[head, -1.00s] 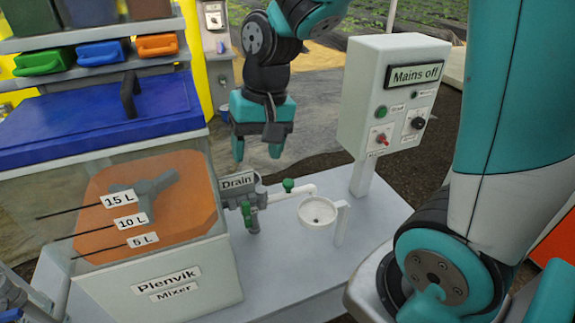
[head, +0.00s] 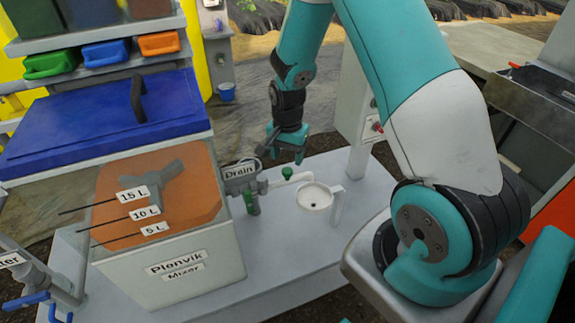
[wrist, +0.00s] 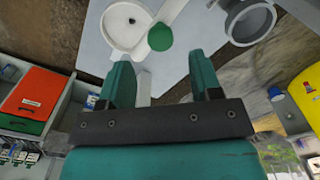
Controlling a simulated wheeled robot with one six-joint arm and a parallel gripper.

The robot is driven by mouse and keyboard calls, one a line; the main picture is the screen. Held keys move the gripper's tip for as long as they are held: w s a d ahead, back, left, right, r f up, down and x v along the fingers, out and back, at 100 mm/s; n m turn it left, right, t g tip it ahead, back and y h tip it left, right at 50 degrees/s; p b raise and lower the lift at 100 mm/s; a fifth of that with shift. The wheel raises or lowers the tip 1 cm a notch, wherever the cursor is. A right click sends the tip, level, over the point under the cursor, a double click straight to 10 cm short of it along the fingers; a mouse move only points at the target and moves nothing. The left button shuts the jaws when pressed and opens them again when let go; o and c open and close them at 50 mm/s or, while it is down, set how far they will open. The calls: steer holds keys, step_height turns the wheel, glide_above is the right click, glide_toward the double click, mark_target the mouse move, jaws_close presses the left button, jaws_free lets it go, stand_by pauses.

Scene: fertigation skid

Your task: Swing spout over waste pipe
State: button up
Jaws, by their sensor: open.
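The spout (head: 303,177) is a thin white pipe with a green knob (head: 287,173) on top. It runs beside the Drain label (head: 238,171) and its right end is at the rim of a white round cup (head: 316,196). In the wrist view the white spout (wrist: 171,12) reaches the cup (wrist: 127,27), and the knob (wrist: 160,37) lies just beyond and between my fingertips. A wide grey open pipe (wrist: 236,32), which looks like the waste pipe, is to the right. My gripper (head: 287,158) is open and empty, above and apart from the knob. It also shows in the wrist view (wrist: 162,72).
The mixer tank (head: 195,255) with a blue lid (head: 95,120) stands left of the spout. A green valve lever (head: 250,203) hangs below the Drain label. A grey control box post (head: 358,155) rises at the right. The white bench (head: 290,250) in front is clear.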

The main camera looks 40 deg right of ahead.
mark_target(287, 170)
step_height(287, 170, down, 5)
steer(key=shift+f+p, duration=0.1)
steer(key=shift+p, duration=0.2)
jaws_close()
steer(key=shift+w, duration=0.1)
